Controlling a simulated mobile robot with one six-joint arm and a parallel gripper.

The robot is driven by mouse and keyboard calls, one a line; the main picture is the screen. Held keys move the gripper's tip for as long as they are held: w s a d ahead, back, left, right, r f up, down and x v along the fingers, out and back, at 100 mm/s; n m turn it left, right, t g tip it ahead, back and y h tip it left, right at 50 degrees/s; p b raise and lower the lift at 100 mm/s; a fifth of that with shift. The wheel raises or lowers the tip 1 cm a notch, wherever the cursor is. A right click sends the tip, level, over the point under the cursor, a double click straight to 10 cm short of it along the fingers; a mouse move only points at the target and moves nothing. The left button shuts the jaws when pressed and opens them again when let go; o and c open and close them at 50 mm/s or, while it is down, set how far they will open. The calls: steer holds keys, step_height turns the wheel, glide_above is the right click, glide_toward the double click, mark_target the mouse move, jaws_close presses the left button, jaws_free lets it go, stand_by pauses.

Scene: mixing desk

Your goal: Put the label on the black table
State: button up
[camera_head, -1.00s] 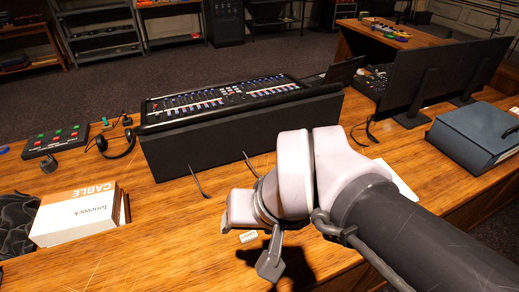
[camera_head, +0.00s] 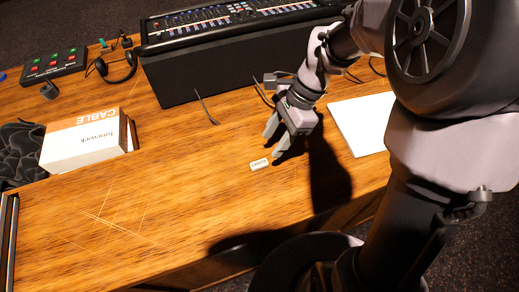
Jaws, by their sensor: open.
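The label (camera_head: 259,164) is a small pale tag with dark lettering. It lies flat on the wooden desk near the middle of the picture. My gripper (camera_head: 273,147) is open and points down just above and beside the label, on its far right side. Nothing shows between the fingers, and the label appears apart from them. I cannot make out a black table in the present view.
A mixing console on a black base (camera_head: 215,70) stands behind my gripper. A cable box (camera_head: 85,140) is at left, with black cloth beside it. White paper (camera_head: 358,125) lies at right. The wooden desk (camera_head: 150,200) is clear at front left.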

mark_target(260, 163)
steer(key=b+x, duration=0.1)
steer(key=x, duration=0.4)
steer(key=b+x, duration=0.1)
steer(key=x, duration=0.1)
steer(key=b+x, duration=0.1)
steer(key=x, duration=0.1)
steer(key=shift+w+d+f, duration=0.15)
steer(key=shift+w+d, duration=0.05)
steer(key=shift+w, duration=0.05)
steer(key=shift+c, duration=0.5)
jaws_close()
